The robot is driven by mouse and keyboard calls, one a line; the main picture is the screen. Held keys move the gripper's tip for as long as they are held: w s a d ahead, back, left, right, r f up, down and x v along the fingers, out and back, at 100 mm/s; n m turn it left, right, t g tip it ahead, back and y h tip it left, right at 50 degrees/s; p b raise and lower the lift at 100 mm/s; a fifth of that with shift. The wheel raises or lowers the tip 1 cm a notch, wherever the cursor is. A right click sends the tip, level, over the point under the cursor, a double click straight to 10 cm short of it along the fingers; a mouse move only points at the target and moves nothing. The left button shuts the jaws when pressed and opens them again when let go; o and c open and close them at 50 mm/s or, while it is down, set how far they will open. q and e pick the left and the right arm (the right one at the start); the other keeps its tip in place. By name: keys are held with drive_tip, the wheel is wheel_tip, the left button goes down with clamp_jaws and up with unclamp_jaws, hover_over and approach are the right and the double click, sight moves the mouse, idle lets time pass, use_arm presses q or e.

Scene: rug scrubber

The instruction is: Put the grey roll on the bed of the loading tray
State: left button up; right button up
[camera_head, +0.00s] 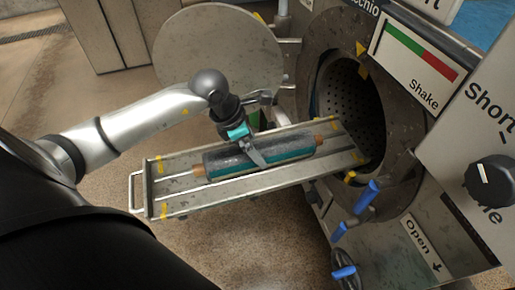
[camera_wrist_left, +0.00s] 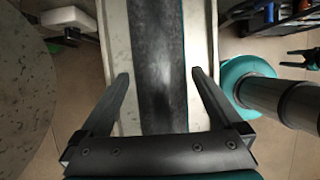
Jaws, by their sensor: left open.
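The grey roll (camera_head: 285,148), dark grey with a teal edge and brown ends, lies lengthwise on the bed of the loading tray (camera_head: 178,192). In the left wrist view the grey roll (camera_wrist_left: 158,70) runs down the middle, with the tray (camera_wrist_left: 117,45) pale beneath it. My left gripper (camera_head: 257,155) is over the middle of the roll. In the wrist view its open fingers (camera_wrist_left: 158,78) stand on either side of the roll, with gaps between them and it. My right gripper is not in view.
The tray's inner end reaches the round drum opening (camera_head: 350,100). A round door (camera_head: 215,60) stands open behind the tray. Blue-handled levers (camera_head: 367,195) and a control panel with a black knob (camera_head: 490,182) are on the right. The floor in front of the tray is clear.

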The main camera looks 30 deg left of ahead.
use_arm(q)
drive_tip(key=p+v, duration=0.1)
drive_tip(key=v, duration=0.9)
drive_tip(key=shift+f, duration=0.1)
